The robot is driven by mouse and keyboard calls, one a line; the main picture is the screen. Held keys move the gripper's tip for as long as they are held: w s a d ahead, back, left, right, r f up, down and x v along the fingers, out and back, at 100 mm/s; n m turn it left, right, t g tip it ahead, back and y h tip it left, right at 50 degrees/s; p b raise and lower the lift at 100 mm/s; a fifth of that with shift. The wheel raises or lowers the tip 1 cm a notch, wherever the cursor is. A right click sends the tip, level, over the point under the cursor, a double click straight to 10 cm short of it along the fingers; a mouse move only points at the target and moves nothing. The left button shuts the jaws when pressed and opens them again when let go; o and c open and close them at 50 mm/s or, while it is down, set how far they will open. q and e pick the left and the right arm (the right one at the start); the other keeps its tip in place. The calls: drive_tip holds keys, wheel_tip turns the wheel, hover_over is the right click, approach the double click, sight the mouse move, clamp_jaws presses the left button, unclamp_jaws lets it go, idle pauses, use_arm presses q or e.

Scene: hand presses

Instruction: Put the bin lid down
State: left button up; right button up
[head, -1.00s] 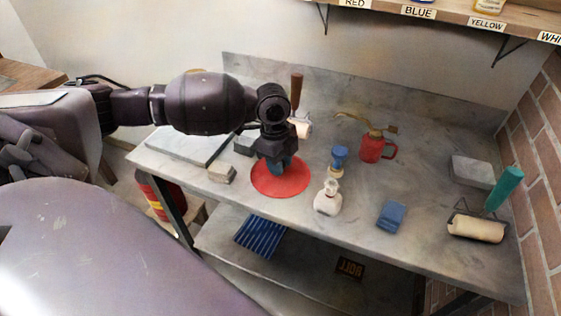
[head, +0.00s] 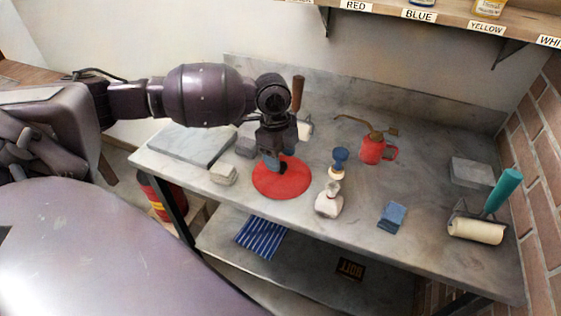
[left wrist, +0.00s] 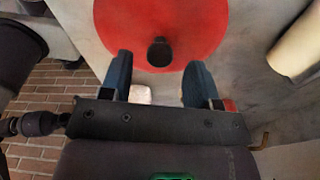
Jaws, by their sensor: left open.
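The bin lid (head: 282,184) is a flat red disc lying on the grey bench, left of its middle. Its dark round knob (left wrist: 159,54) stands up from the centre in the left wrist view, where the red disc (left wrist: 160,14) fills the top middle. My left gripper (head: 277,160) is just above the lid. In the left wrist view its two blue fingers (left wrist: 159,80) are spread apart, with the knob beyond the gap and no finger touching it in the picture. My right gripper is not in view.
A small grey block (head: 223,175) sits left of the lid. A white bottle (head: 329,201), a blue-topped item (head: 339,162) and a red oil can (head: 372,150) stand to its right.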

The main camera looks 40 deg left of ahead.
use_arm(q)
wheel_tip(320, 180, up, 9)
drive_tip(key=a+p, duration=0.1)
drive_tip(key=shift+r, duration=0.15)
drive_tip(key=shift+s, duration=0.1)
idle(0.6)
